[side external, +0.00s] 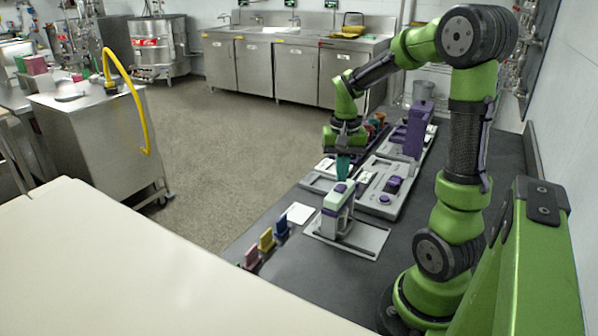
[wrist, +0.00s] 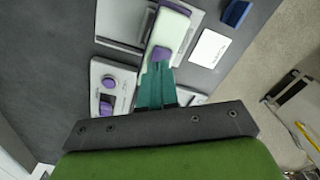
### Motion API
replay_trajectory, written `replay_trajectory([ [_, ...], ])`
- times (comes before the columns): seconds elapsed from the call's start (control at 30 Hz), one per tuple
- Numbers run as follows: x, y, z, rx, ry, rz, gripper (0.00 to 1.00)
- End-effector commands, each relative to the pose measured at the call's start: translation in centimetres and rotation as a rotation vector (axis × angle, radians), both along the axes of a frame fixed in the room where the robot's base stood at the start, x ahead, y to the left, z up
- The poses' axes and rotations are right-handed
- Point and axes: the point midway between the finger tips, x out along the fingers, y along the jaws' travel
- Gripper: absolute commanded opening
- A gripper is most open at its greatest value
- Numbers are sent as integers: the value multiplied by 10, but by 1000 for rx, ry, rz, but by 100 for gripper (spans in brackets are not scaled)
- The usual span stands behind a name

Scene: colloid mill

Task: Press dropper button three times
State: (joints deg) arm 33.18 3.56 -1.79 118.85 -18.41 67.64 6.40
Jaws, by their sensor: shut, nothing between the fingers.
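The dropper device (side external: 338,207) is a white and light green unit standing upright on a grey plate. Its purple button (side external: 341,188) is on the top; in the wrist view the purple button (wrist: 161,54) shows right at my fingertips. My gripper (side external: 343,179) has teal fingers, shut and empty, pointing down just above the button. In the wrist view the gripper (wrist: 158,66) overlaps the button's near edge, and I cannot tell whether it touches.
Behind the device is a grey panel with purple knobs (side external: 384,199) and a tall purple unit (side external: 415,130). Dark table is clear in front.

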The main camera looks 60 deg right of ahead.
Motion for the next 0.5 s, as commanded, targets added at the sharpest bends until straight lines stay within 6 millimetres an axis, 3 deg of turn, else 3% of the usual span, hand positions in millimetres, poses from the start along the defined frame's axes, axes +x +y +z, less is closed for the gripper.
replay_trajectory([
  [0.5, 0, 0, 37, -1, -2, -1, 0],
])
